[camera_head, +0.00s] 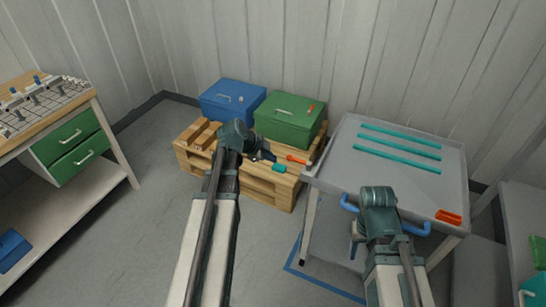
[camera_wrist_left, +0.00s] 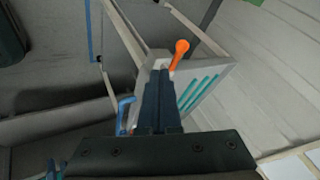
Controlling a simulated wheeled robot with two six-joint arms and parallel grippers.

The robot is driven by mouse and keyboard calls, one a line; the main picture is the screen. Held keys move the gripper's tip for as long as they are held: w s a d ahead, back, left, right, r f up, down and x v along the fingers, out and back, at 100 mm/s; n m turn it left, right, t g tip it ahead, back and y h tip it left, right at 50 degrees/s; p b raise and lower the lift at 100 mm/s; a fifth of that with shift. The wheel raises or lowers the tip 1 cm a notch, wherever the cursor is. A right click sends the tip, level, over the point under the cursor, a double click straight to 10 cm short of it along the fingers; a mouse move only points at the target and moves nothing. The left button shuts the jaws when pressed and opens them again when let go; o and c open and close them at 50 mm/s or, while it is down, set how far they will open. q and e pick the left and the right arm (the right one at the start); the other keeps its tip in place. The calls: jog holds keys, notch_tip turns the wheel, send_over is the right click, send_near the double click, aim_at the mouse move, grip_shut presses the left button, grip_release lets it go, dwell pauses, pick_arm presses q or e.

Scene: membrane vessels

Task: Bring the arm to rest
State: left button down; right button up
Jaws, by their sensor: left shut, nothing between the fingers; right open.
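My left arm reaches forward over the wooden pallet, and my left gripper (camera_head: 265,156) is at its far end, above the pallet's right part. In the left wrist view my left gripper's dark fingers (camera_wrist_left: 162,95) are together with nothing between them. My right arm is folded at the front edge of the grey trolley (camera_head: 345,150). My right gripper (camera_head: 357,238) hangs beside the trolley's blue handle (camera_head: 415,228), small and partly hidden by the arm; it is open and holds nothing that I can see.
A blue box (camera_head: 232,99) and a green box (camera_head: 290,118) stand on the pallet (camera_head: 262,188). An orange-handled tool (camera_head: 297,160) lies near my left gripper. A workbench (camera_head: 95,125) stands left.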

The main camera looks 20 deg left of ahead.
pick_arm(q)
jog(key=s+d+f+n+g+y, duration=0.2)
jog(key=s+d+n, duration=0.3)
jog(key=s+d, duration=0.5)
jog(key=s+d+f+n+g+y, duration=0.2)
jog(key=s+d+n+g, duration=0.3)
jog(key=s+d, duration=0.5)
jog(key=d, duration=0.3)
jog(key=shift+d+f+n+y, duration=0.15)
jog(key=shift+d+n+y, duration=0.2)
jog(key=shift+n+y, duration=0.05)
